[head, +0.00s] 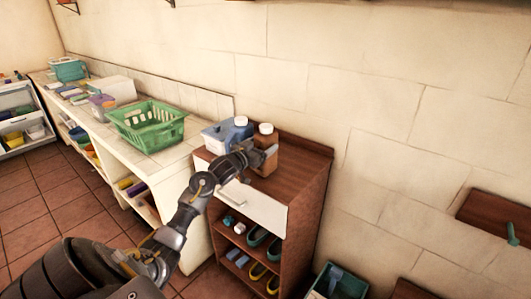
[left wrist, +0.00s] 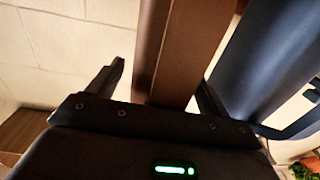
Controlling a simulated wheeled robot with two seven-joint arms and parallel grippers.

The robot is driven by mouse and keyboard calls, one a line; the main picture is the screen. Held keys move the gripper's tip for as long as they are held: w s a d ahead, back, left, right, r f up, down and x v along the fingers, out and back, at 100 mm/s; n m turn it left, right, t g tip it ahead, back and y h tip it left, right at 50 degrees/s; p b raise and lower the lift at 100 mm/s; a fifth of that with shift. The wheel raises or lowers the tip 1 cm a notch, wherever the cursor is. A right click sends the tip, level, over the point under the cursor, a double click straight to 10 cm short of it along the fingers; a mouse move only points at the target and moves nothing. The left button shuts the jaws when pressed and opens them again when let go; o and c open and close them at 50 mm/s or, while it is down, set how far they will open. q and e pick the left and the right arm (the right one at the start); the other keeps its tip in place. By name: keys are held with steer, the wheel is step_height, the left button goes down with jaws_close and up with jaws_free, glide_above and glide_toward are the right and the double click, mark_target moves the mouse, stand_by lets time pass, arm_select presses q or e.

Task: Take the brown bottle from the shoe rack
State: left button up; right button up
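The brown bottle (head: 266,140), with a white cap, stands upright on top of the wooden shoe rack (head: 309,195). My left gripper (head: 263,151) is at the bottle, and its fingers partly cover the bottle's body. In the left wrist view the brown bottle (left wrist: 182,45) stands between the two fingers of my left gripper (left wrist: 160,95). A clear gap shows between the left finger and the bottle; the right finger is close to it, and I cannot tell if it touches. My right gripper is not in view.
A blue bottle (head: 241,127) with a white cap stands just left of the brown one; it is close beside the right finger in the wrist view (left wrist: 268,60). A green basket (head: 148,128) sits on the counter. Shoes fill the rack's lower shelves. The wall is behind.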

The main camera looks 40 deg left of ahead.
arm_select(q)
steer(key=c, duration=1.4)
steer(key=shift+r, duration=0.1)
steer(key=shift+c, duration=1.1)
steer(key=shift+r, duration=0.2)
